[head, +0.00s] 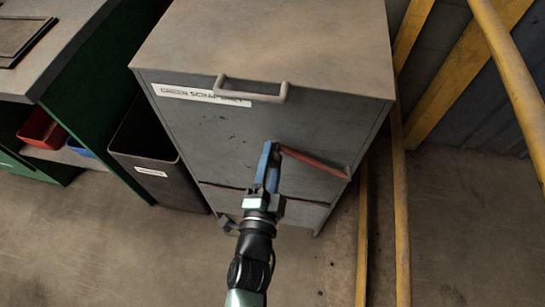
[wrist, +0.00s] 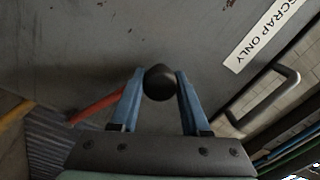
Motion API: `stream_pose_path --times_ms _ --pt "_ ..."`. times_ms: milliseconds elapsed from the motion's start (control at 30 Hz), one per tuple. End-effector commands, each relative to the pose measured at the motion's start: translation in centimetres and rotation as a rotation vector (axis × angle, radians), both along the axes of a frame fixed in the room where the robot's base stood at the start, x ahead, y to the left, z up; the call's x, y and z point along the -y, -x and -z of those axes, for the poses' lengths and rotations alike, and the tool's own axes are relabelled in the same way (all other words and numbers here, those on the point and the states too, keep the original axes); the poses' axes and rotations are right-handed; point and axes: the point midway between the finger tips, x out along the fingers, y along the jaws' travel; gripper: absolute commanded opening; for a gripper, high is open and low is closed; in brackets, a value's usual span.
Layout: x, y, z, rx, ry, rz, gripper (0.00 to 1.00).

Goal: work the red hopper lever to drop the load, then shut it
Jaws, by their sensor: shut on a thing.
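The grey hopper (head: 190,50) stands in the middle of the head view, with a white label ending in "SCRAP ONLY" on its front. The red lever (head: 315,162) runs across the lower front, from a mount near the right edge up and left to my gripper (head: 268,163). In the wrist view my gripper (wrist: 159,85) has its blue fingers on either side of the black knob (wrist: 160,83) at the lever's end, shut on it. The red lever (wrist: 98,106) passes behind the left finger there. The load is not visible.
A grey handle (head: 250,92) sticks out above the lever. A dark open bin (head: 150,174) stands left of the hopper, beside a green workbench (head: 100,95). Yellow rails (head: 401,215) run along the right. The concrete floor in front is clear.

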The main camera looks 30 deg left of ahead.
Motion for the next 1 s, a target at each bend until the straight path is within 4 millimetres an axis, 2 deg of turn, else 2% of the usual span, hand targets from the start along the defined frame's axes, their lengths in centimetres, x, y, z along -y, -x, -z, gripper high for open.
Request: stream_pose_path --times_ms 367,400,533,867,1000 --pt "0.2 -0.1 -0.4 0.004 -0.016 0.005 0.00" --pt "0.2 -0.1 -0.4 0.003 -0.017 0.005 0.53" --pt "0.2 -0.1 -0.4 0.003 -0.014 0.005 0.76" --pt "0.2 0.1 -0.2 0.002 -0.011 0.003 0.76" --pt "0.5 1.3 -0.1 -0.001 -0.011 0.002 0.76"
